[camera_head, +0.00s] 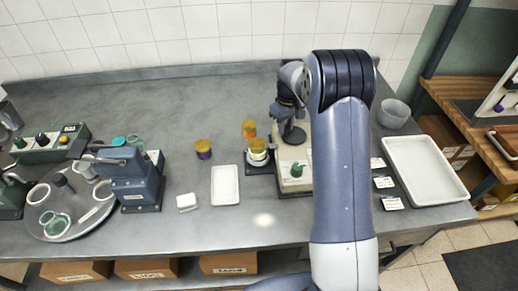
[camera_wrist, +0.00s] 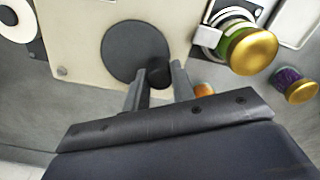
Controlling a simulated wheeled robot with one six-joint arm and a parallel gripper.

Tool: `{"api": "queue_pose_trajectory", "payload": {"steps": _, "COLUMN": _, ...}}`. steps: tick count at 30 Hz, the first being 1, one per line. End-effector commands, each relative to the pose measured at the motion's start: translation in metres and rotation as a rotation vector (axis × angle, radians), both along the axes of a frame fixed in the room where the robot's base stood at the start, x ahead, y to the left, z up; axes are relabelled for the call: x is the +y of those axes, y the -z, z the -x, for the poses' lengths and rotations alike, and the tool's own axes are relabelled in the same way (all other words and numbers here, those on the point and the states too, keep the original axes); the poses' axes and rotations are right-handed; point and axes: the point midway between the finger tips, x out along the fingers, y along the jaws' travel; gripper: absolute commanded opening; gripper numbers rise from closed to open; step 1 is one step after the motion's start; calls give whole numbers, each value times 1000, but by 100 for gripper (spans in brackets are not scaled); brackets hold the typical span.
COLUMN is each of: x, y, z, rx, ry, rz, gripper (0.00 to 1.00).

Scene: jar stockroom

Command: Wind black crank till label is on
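The beige labelling machine (camera_head: 291,182) stands on the grey bench; its top plate (camera_wrist: 80,32) fills the upper left of the wrist view. On it is the black crank disc (camera_wrist: 128,45) with a black knob (camera_wrist: 158,72). My gripper (camera_wrist: 158,76) has one finger on each side of the knob and looks closed on it. In the head view, my gripper (camera_head: 288,110) is above the crank, partly hidden by my arm. A gold-lidded jar with green contents (camera_wrist: 238,45) sits at the machine's side, also in the head view (camera_head: 258,147). White shows around it; how much is label is unclear.
A purple jar (camera_head: 203,149) and an orange jar (camera_head: 249,129) stand near the machine. A small white tray (camera_head: 225,186) lies left, a large white tray (camera_head: 425,170) right. A blue-grey machine (camera_head: 133,178) and a round tray (camera_head: 70,228) are further left.

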Motion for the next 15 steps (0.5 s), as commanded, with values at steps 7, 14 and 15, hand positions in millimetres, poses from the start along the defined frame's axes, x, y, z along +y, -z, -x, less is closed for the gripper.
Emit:
{"api": "queue_pose_trajectory", "payload": {"steps": 7, "x": 0, "y": 1, "z": 1, "rx": 0, "ry": 0, "rz": 0, "gripper": 44}}
{"api": "queue_pose_trajectory", "payload": {"steps": 14, "x": 0, "y": 0, "z": 1, "rx": 0, "ry": 0, "rz": 0, "gripper": 47}}
{"api": "queue_pose_trajectory", "payload": {"steps": 15, "x": 0, "y": 0, "z": 1, "rx": 0, "ry": 0, "rz": 0, "gripper": 47}}
